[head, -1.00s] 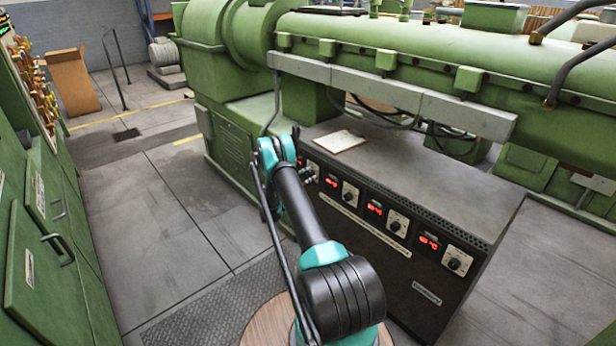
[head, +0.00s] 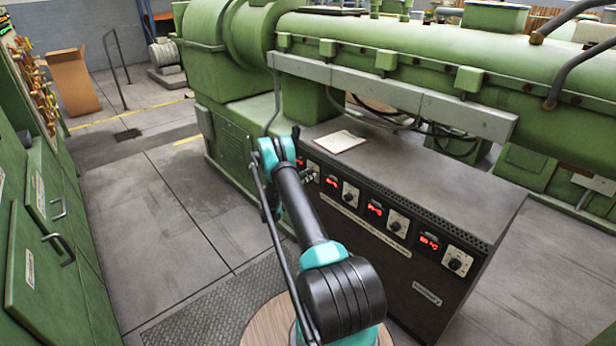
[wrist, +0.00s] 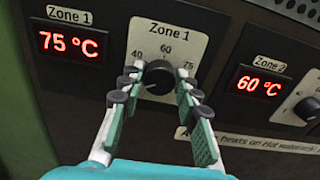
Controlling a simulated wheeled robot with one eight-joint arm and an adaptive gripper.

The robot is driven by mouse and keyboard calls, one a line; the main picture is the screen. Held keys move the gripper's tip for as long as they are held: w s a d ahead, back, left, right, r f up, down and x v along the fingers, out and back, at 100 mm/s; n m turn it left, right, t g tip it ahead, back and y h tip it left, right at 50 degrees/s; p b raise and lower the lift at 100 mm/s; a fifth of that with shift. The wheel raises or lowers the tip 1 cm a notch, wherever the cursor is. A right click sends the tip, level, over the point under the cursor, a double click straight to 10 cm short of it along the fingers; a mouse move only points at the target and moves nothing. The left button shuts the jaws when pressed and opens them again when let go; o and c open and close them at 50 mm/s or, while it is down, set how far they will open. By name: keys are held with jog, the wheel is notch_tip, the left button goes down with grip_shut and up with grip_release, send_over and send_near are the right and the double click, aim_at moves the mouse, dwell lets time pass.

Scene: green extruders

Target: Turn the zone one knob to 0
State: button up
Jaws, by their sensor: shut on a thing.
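The zone one knob (wrist: 158,77) is a round black dial on a pale plate (wrist: 172,42) marked "Zone 1", with 40, 60 and 75 on its scale. The display (wrist: 73,43) beside it reads 75 °C in red. My gripper (wrist: 158,80) is shut on the knob, with one finger on each side of it. The fingertips cover the knob's sides, and its pointer cannot be made out. In the head view my gripper (head: 309,174) is at the left end of the control box front, partly hidden by my arm.
The zone two display (wrist: 260,86) reads 60 °C, with its knob (wrist: 308,108) to the right. The dark control box (head: 440,205) carries more displays and knobs. A paper pad (head: 340,141) lies on top. Green cabinets (head: 55,270) stand at the left, with clear floor between.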

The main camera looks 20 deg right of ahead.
dwell(0.3)
jog(key=o, duration=1.2)
jog(key=shift+c, duration=0.2)
jog(key=shift+a, duration=0.15)
jog(key=v, duration=1.1)
jog(key=shift+s+a, duration=0.15)
jog(key=shift+a, duration=0.2)
